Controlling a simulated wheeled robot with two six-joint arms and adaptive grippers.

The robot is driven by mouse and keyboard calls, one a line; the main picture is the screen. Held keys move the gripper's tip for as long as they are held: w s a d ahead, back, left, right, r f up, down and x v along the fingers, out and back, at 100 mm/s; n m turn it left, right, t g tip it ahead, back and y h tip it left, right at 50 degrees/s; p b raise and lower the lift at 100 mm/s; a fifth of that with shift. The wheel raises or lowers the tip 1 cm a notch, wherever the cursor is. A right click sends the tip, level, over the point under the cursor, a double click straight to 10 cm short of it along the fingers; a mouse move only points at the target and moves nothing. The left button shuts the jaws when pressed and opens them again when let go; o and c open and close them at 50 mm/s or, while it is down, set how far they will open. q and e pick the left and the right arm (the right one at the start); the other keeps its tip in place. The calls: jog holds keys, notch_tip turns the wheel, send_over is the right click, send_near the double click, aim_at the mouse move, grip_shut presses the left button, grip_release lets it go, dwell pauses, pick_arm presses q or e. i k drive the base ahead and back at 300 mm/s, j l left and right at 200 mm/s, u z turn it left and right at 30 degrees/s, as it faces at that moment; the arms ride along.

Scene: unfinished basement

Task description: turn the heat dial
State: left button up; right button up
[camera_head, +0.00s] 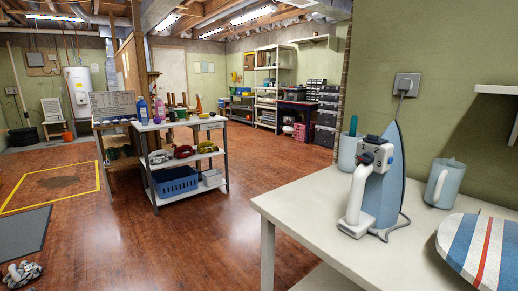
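A blue-grey iron (385,190) with a white handle (356,196) stands upright on its heel on the white table (310,208) at the right. Dark small parts (375,141) show near its top, with a dark knob-like part and a touch of red (367,158) just below. I cannot tell for certain which of these is the heat dial, and no dial markings can be read. A cord runs from the iron near the wall outlet (406,85). Neither of my grippers is in view.
A light blue mug (347,153) stands behind the iron, and a blue pitcher (441,184) stands to its right. A striped ironing board (478,250) fills the table's right front. The table's left front is bare.

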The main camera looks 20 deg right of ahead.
aim_at(367, 158)
jog(key=i+j+u, duration=0.35)
jog(key=i, duration=0.25)
jog(key=i+u, duration=0.35)
jog(key=i, duration=0.25)
jog(key=i+z, duration=0.3)
jog(key=z, duration=0.2)
jog(key=i+j+z, duration=0.1)
jog(key=i+z, duration=0.15)
jog(key=z, duration=0.2)
jog(key=i+j+z, duration=0.2)
jog(key=z, duration=0.3)
jog(key=i+z, duration=0.15)
jog(key=z, duration=0.35)
jog(key=i+j+z, duration=0.1)
jog(key=z, duration=0.4)
jog(key=i+j+z, duration=0.1)
jog(key=z, duration=0.35)
jog(key=i+j+z, duration=0.1)
jog(key=z, duration=0.4)
jog(key=j+z, duration=0.25)
jog(key=z, duration=0.25)
jog(key=j+z, duration=0.25)
jog(key=z, duration=0.25)
jog(key=j+z, duration=0.2)
jog(key=z, duration=0.3)
